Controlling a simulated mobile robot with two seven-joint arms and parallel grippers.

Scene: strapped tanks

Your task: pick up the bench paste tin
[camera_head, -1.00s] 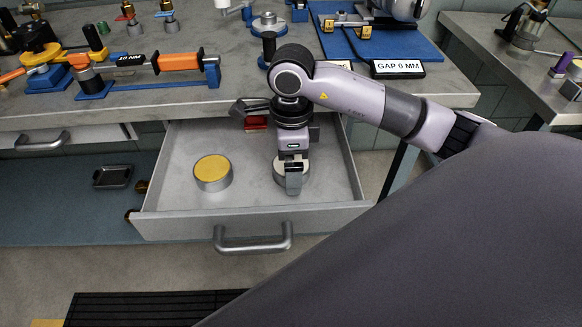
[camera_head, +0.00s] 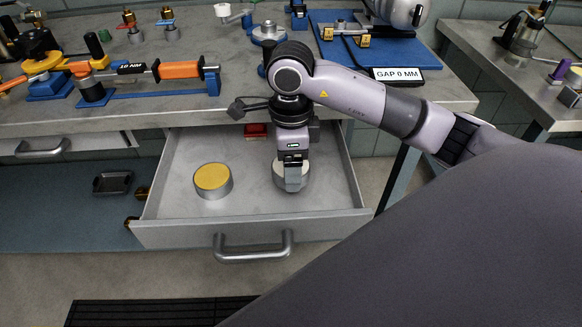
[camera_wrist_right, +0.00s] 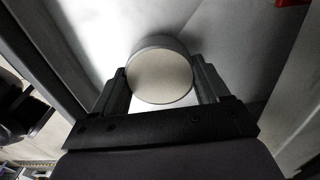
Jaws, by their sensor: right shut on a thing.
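A round grey tin with a pale top (camera_head: 279,177) stands in the open drawer, partly hidden behind my right gripper (camera_head: 292,182). In the right wrist view the pale round tin (camera_wrist_right: 160,78) sits between the two dark fingers of the right gripper (camera_wrist_right: 162,88), which is shut on it. A second round tin with a yellow top (camera_head: 212,181) stands apart to the left in the same drawer. I cannot read a label on either tin. My left gripper is not in view.
The drawer (camera_head: 180,226) is pulled out below the grey bench top. A small red object (camera_head: 255,130) lies at its back. The bench above holds a clamp-like tool with an orange grip (camera_head: 180,69) and a blue mat (camera_head: 330,47).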

